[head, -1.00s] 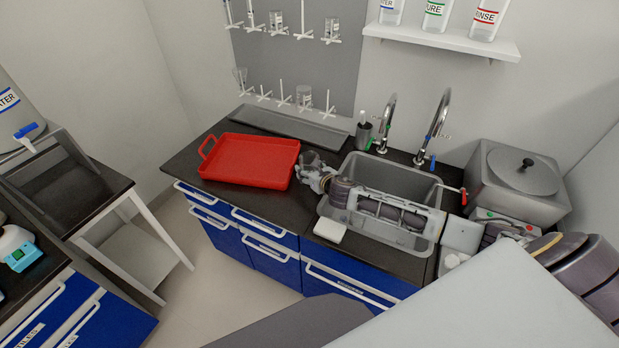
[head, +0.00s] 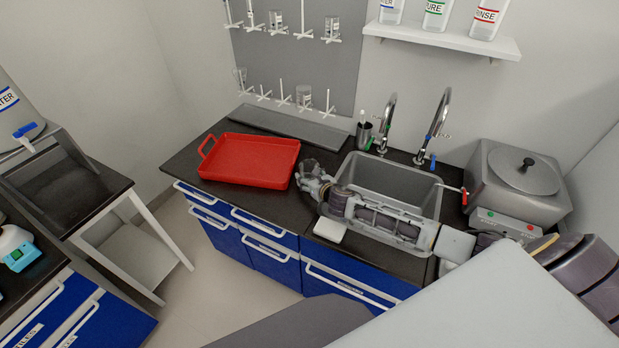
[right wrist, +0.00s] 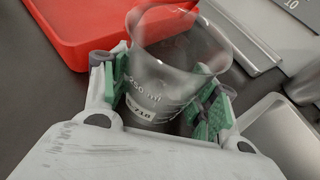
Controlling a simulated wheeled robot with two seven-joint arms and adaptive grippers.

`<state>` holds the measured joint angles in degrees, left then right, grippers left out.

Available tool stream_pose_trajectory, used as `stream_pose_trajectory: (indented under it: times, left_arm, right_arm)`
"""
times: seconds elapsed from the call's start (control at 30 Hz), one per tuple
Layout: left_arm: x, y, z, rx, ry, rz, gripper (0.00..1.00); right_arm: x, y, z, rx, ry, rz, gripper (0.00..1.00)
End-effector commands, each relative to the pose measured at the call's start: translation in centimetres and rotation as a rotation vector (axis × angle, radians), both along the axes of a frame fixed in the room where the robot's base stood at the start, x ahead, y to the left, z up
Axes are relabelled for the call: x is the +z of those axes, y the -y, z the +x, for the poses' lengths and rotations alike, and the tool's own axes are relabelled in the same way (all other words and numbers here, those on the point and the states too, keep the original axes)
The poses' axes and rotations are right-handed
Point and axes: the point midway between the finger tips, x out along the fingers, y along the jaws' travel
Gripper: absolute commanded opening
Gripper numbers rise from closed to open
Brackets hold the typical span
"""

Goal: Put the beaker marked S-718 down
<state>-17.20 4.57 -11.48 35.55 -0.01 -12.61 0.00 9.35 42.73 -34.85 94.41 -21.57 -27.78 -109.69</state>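A clear glass beaker (right wrist: 165,82) with volume marks and a small pale label fills the middle of the right wrist view. The label is low on the glass and too partial to read in full. The two green-padded fingers of my right gripper (right wrist: 165,97) sit against opposite sides of the beaker, closed on it. In the head view my right gripper (head: 308,172) is over the dark counter (head: 285,208), between the red tray and the sink. The beaker is hard to make out there, and I cannot tell whether its base touches the counter. My left gripper is out of view.
The red tray (head: 247,160) is just left of the gripper. The sink (head: 385,180) with two taps lies right, under my forearm. A small white block (head: 330,230) is at the front edge. A grey strip tray (head: 290,126) lies behind. Some counter shows around the gripper.

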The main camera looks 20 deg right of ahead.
Motion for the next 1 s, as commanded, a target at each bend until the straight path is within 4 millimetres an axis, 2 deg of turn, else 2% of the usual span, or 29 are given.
stream_pose_trajectory:
  times: [0.03,0.13,0.63,1.0]
  left_arm:
    - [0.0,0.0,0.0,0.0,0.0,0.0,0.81]
    - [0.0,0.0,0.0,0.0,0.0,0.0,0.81]
    - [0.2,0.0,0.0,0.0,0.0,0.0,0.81]
    - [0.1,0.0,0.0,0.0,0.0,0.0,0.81]
  right_arm:
    - [0.0,0.0,0.0,0.0,0.0,0.0,0.68]
    - [0.0,0.0,0.0,0.0,0.0,0.0,0.8]
    - [0.4,0.0,-0.1,0.001,0.0,0.0,0.8]
    - [1.1,0.1,-2.3,0.001,-0.002,-0.002,0.8]
